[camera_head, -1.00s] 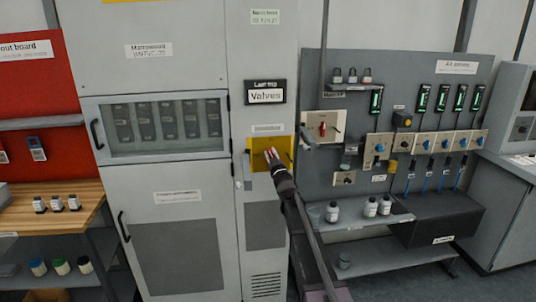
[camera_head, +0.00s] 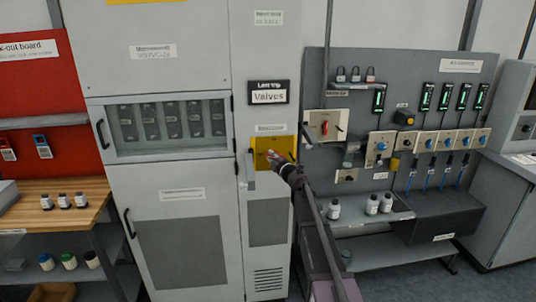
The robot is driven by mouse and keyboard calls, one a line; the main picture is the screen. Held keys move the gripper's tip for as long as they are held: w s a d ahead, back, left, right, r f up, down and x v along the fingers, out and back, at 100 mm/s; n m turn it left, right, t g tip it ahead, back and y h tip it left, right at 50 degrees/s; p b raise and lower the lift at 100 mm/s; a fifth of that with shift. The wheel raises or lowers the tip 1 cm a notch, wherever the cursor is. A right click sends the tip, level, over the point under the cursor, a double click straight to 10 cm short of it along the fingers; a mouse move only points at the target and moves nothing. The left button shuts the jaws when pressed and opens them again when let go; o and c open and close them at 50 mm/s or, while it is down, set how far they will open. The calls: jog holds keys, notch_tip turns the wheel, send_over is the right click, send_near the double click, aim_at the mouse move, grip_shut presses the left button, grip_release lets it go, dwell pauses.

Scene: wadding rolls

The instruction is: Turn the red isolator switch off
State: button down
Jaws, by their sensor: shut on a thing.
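A yellow plate (camera_head: 260,143) is on the grey cabinet's narrow right column, below the "Valves" label. The red isolator switch handle on it is mostly hidden behind my gripper. My gripper (camera_head: 274,158) reaches in from the lower right, its fingertips at the middle of the plate, shut on the handle. The handle's exact angle cannot be told. Another red rotary handle (camera_head: 324,126) sits on a pale plate on the wall board to the right, apart from my gripper.
A cabinet door handle (camera_head: 128,223) stands out at left. A shelf with several white bottles (camera_head: 372,205) is right of my arm. Padlocks (camera_head: 355,75) sit on a small shelf above. A wooden bench (camera_head: 90,190) is at far left.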

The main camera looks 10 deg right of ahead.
jog(key=shift+w+f+n+g+p, duration=0.15)
jog(key=shift+n+g+p, duration=0.3)
jog(key=shift+n, duration=0.65)
jog(key=shift+f, duration=0.1)
jog(key=c, duration=0.6)
grip_release()
jog(key=shift+o, duration=0.2)
jog(key=v, duration=1.2)
